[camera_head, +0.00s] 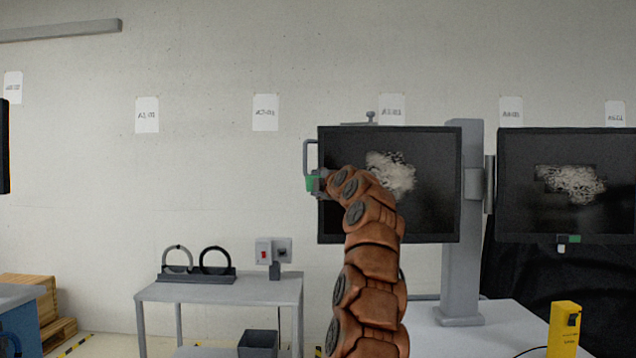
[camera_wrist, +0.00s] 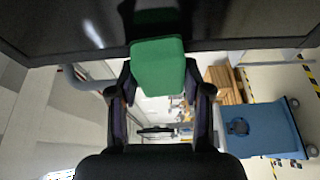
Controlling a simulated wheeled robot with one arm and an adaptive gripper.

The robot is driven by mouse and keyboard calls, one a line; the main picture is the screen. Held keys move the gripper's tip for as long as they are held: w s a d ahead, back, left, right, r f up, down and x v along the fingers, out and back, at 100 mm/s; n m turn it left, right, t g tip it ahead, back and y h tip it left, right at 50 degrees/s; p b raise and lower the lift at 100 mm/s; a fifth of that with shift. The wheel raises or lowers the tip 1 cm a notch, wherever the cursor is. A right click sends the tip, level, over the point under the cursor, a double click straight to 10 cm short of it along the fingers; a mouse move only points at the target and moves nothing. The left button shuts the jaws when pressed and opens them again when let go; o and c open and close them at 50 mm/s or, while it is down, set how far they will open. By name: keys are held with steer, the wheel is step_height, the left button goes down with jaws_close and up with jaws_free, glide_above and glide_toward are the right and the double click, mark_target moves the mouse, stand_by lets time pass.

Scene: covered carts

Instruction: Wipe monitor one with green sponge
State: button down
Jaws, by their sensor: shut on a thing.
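The left monitor (camera_head: 430,185) is a dark screen on a grey stand, with a whitish smear (camera_head: 391,175) near its middle. The right monitor (camera_head: 530,218) also has a whitish smear (camera_head: 572,183). No label shows which is monitor one. My gripper (camera_head: 316,184) is at the left monitor's left edge, partly hidden by my brown arm.
A grey table (camera_head: 215,290) at left holds two black-and-grey rings and a box with a red switch (camera_head: 264,251). A yellow device (camera_head: 565,330) stands at lower right. Wooden pallets (camera_head: 45,310) and a blue cart (camera_wrist: 262,125) stand farther off.

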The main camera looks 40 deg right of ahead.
steer(key=shift+s+d+r+p, duration=0.6)
steer(key=shift+s+d+p, duration=1.55)
steer(key=shift+s+d, duration=2.65)
steer(key=w+a+r, duration=0.1)
steer(key=w+a, duration=0.3)
steer(key=w, duration=0.2)
steer(key=shift+a+r, duration=0.2)
steer(key=shift+r, duration=0.2)
steer(key=shift+a, duration=0.1)
